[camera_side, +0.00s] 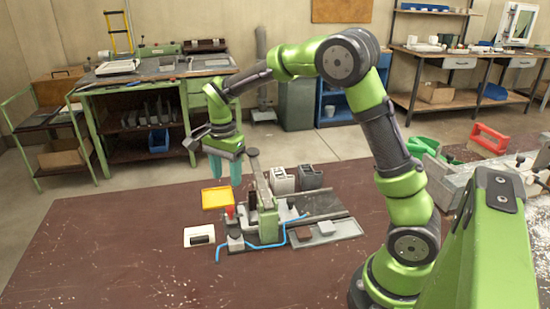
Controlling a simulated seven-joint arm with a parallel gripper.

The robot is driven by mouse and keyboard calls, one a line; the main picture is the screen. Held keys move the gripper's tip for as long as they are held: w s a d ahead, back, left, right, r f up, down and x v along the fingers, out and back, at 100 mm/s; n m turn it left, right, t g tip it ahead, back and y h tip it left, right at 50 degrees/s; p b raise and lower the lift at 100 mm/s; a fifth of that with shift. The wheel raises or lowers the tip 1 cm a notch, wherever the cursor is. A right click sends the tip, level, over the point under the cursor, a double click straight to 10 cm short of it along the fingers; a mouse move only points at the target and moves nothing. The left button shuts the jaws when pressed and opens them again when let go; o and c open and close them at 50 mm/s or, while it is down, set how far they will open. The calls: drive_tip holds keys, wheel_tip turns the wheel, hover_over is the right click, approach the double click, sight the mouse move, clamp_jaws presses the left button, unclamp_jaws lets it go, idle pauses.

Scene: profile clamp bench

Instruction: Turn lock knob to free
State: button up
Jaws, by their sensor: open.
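The clamp fixture stands on the brown bench, with a green block (268,228) and a tall grey lever (261,182) tipped by a dark round end (252,152). A small red piece (229,211) sits at its left side, above a grey block with a pale top (236,241). I cannot tell for sure which part is the lock knob, or how it is turned. My gripper (226,180), with two teal fingers apart, is open and empty. It points down above and left of the fixture, behind the yellow tray in the picture, touching nothing visible.
A yellow tray (217,198) and a white plate with a black cylinder (199,237) lie left of the fixture. A blue hose (281,240) runs along its front. Grey blocks (283,181) stand behind, a grey tray (325,232) at right. The bench's left front is clear.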

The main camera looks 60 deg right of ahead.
sight(230, 208)
wheel_tip(230, 208, down, 10)
idle(0.3)
clamp_jaws()
